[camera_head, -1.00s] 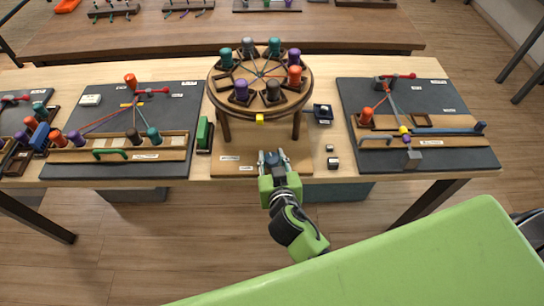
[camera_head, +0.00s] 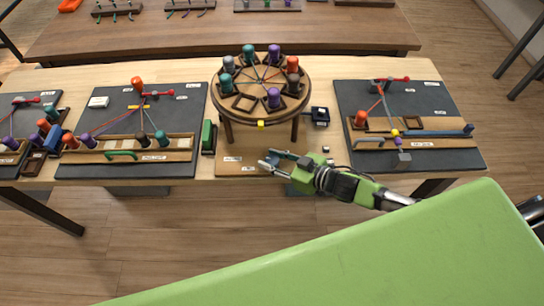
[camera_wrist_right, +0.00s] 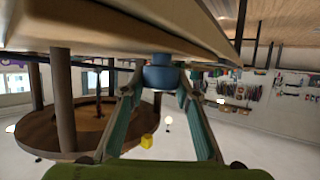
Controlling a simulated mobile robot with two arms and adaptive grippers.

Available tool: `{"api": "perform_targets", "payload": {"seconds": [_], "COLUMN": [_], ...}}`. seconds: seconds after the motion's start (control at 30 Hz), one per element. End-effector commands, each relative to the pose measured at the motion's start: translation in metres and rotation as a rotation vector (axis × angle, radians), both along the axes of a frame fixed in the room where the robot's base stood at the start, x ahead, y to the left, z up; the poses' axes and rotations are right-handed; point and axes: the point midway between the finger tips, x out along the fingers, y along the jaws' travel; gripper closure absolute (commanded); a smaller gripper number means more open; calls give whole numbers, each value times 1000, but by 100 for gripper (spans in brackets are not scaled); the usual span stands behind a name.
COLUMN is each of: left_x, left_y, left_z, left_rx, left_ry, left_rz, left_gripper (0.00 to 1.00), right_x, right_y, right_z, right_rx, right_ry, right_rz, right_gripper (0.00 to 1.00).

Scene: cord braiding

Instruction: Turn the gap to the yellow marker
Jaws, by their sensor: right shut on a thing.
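The round wooden disc (camera_head: 222,100) stands on legs at the middle of the table. Teal, grey, purple, orange and brown bobbins sit around it, with cords meeting at its centre. One empty square socket, the gap (camera_head: 245,103), is at the front left of the disc. The yellow marker (camera_head: 261,125) is at the disc's front edge, a little right of the gap; it also shows in the wrist view (camera_wrist_right: 147,141). My right gripper (camera_head: 268,160) is below and in front of the disc, shut on a blue round piece (camera_wrist_right: 163,75). My left gripper is not in view.
Dark boards with cords and pegs lie left (camera_head: 80,170) and right (camera_head: 450,160). A green block (camera_head: 208,136) stands left of the disc and a small dark box (camera_head: 320,116) right of it. The wrist view appears upside down.

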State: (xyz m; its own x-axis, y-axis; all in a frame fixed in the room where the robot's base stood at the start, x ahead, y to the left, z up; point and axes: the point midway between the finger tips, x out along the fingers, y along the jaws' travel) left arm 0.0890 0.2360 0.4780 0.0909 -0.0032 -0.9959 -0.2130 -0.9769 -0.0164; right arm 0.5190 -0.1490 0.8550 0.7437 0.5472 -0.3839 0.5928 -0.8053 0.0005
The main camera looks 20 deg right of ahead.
Motion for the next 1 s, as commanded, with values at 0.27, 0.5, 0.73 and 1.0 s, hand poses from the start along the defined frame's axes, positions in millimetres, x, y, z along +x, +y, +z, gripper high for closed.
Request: {"api": "perform_targets", "payload": {"seconds": [0.27, 0.5, 0.73, 1.0], "left_x": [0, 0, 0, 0], "left_y": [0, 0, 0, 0], "left_z": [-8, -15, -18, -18], "left_rx": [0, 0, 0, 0], "left_ry": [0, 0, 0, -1], "left_rz": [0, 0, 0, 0], "left_gripper": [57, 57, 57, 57], "right_x": [4, 4, 3, 2], "right_y": [-3, -2, 0, 0], "right_z": [0, 0, 0, 1], "right_rx": [-6, -3, -2, 0], "right_ry": [-7, -3, -3, -2], "right_rz": [206, 335, 406, 429], "right_gripper": [93, 93, 93, 93]}}
